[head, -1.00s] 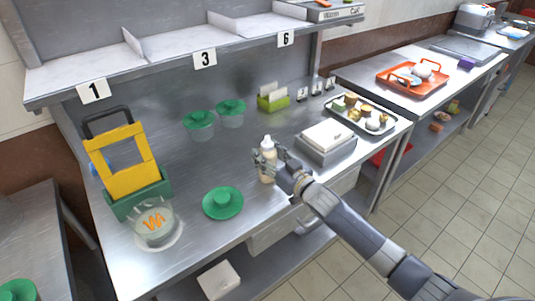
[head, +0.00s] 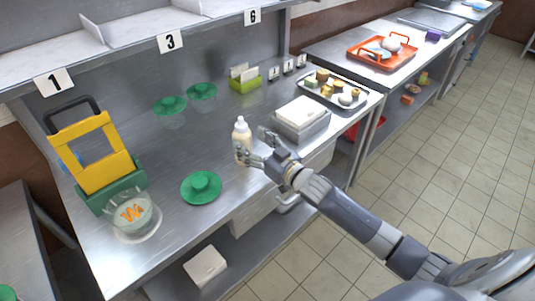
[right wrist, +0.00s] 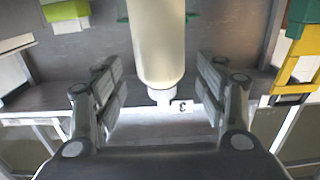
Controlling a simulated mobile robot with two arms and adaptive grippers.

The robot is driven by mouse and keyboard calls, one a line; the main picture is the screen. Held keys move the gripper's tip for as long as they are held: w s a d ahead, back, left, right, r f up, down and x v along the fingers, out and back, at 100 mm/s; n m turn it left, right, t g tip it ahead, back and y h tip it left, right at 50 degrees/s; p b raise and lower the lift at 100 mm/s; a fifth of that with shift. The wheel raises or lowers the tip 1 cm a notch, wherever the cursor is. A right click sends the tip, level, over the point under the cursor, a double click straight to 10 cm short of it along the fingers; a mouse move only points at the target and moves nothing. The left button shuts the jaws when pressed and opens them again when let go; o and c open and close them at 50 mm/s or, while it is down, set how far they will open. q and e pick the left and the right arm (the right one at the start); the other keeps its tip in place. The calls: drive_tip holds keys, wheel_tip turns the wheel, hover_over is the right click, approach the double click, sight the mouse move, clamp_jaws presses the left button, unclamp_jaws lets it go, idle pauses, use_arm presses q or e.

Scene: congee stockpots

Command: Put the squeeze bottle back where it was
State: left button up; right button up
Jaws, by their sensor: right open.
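The squeeze bottle (head: 241,130) is pale cream with a white cap. It stands upright on the steel counter (head: 205,150), near the counter's front edge. My right gripper (head: 253,144) is open just to the right of the bottle, with a finger partly covering the bottle's lower part. In the right wrist view the bottle (right wrist: 158,45) lies ahead, centred between the spread fingers, with a clear gap on both sides. My left gripper is out of view.
A green lid (head: 201,187) lies left of the bottle, near a glass bowl (head: 145,221) and a yellow-green carrier (head: 92,155). A grey box (head: 302,125) and a food tray (head: 358,103) stand to the right.

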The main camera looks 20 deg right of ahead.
drive_tip(key=v, duration=0.7)
drive_tip(key=shift+s, duration=0.2)
drive_tip(key=s+a+f+m+g+h, duration=0.1)
drive_tip(key=s+a+f+g+h, duration=0.2)
drive_tip(key=s+f, duration=0.45)
drive_tip(key=s+f+m+g+h, duration=0.15)
drive_tip(key=s+f+g, duration=0.35)
drive_tip(key=s, duration=0.5)
drive_tip(key=s+f+g+h, duration=0.25)
drive_tip(key=s+g, duration=0.35)
drive_tip(key=s, duration=0.7)
wheel_tip(320, 180, down, 25)
drive_tip(key=s+y, duration=0.1)
drive_tip(key=s+d+f+g, duration=0.2)
drive_tip(key=s+f, duration=1.4)
drive_tip(key=s, duration=0.1)
drive_tip(key=shift+s+d+f+n, duration=0.3)
drive_tip(key=shift+f+n, duration=0.05)
drive_tip(key=shift+n, duration=0.1)
